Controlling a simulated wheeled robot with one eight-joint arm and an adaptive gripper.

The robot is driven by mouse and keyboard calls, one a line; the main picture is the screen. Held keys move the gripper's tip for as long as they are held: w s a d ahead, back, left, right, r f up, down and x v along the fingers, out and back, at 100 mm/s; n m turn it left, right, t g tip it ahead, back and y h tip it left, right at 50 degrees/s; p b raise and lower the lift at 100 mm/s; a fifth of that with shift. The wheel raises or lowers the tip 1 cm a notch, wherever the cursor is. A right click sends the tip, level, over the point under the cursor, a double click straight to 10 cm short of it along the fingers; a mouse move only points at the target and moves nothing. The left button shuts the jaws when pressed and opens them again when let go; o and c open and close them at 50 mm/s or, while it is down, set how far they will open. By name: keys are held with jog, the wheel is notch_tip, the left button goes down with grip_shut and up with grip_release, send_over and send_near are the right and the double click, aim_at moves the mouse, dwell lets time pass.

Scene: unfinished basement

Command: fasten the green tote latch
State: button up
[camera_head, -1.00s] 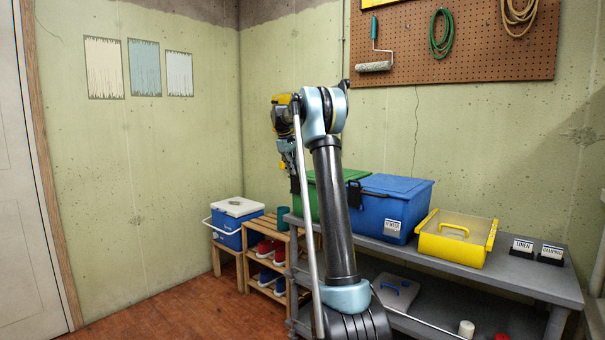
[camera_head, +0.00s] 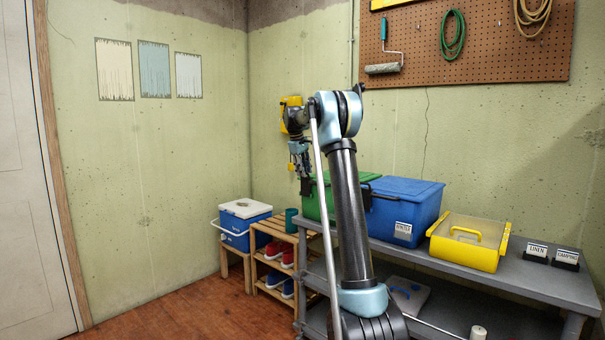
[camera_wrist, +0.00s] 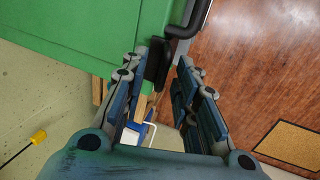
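The green tote (camera_head: 312,203) stands at the left end of the grey bench, largely hidden behind my arm in the head view. In the wrist view, the tote (camera_wrist: 90,30) fills the upper left. A black latch piece (camera_wrist: 157,62) sits at its edge, between the tips of my gripper (camera_wrist: 163,58). A dark bar (camera_wrist: 190,18) is just above it. My gripper is open, its fingers apart on either side of the latch piece; I cannot tell whether they touch it.
A blue tote (camera_head: 405,207) stands right beside the green one, then a yellow bin (camera_head: 470,240) and label cards (camera_head: 537,251). A wooden shoe rack (camera_head: 265,275) and blue-white cooler (camera_head: 245,225) are left of the bench. The wooden floor is clear at left.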

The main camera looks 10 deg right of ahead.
jog(key=shift+r, duration=0.1)
jog(key=v, duration=1.1)
jog(key=shift+a+r, duration=0.15)
jog(key=shift+r, duration=0.2)
jog(key=s+d+f+m, duration=0.1)
jog(key=s+d+f, duration=0.15)
jog(key=s, duration=0.85)
jog(key=s+d+f+m+y, duration=0.15)
jog(key=s+f, duration=0.25)
jog(key=s, duration=0.7)
jog(key=s+d+f+m, duration=0.2)
jog(key=s+f, duration=0.1)
jog(key=s, duration=0.9)
jog(key=s+f+m, duration=0.4)
jog(key=s+f, duration=2.3)
jog(key=shift+s+d+f+y, duration=0.2)
jog(key=shift+d+y, duration=0.1)
jog(key=shift+y, duration=0.15)
